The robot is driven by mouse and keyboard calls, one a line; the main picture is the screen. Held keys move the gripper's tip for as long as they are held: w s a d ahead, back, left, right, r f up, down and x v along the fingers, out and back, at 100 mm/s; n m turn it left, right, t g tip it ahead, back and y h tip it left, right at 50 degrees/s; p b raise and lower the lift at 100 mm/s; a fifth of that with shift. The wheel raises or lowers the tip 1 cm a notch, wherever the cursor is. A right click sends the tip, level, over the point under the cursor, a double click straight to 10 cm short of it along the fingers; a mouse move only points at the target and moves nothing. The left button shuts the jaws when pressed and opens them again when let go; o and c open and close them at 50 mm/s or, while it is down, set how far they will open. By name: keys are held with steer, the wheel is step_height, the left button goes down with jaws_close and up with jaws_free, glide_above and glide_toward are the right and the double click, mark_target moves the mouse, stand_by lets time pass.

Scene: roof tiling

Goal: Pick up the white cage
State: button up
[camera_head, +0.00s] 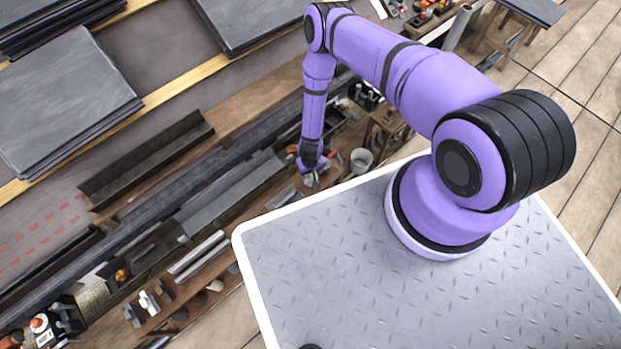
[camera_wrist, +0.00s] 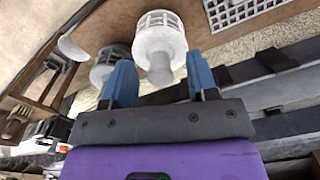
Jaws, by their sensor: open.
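The white cage (camera_wrist: 159,30) is a rounded, lantern-like piece with barred openings, in the upper middle of the wrist view. A pale knob or bulb shape hangs at its lower end. My gripper (camera_wrist: 160,64) is open, its two blue fingers pointing toward the cage, one on each side of it in the picture. I cannot tell whether either finger touches the cage. In the head view my gripper (camera_head: 312,178) is low over the cluttered wooden bench, and I cannot make out the cage there.
A similar grey cage (camera_wrist: 108,60) stands close by the left finger. A white slotted grille (camera_wrist: 245,10) lies at the upper right. In the head view a white bucket (camera_head: 361,160) stands right of my gripper, and long dark gutters (camera_head: 150,160) lie to the left.

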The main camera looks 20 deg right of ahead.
steer(key=shift+f, duration=0.5)
jaws_close()
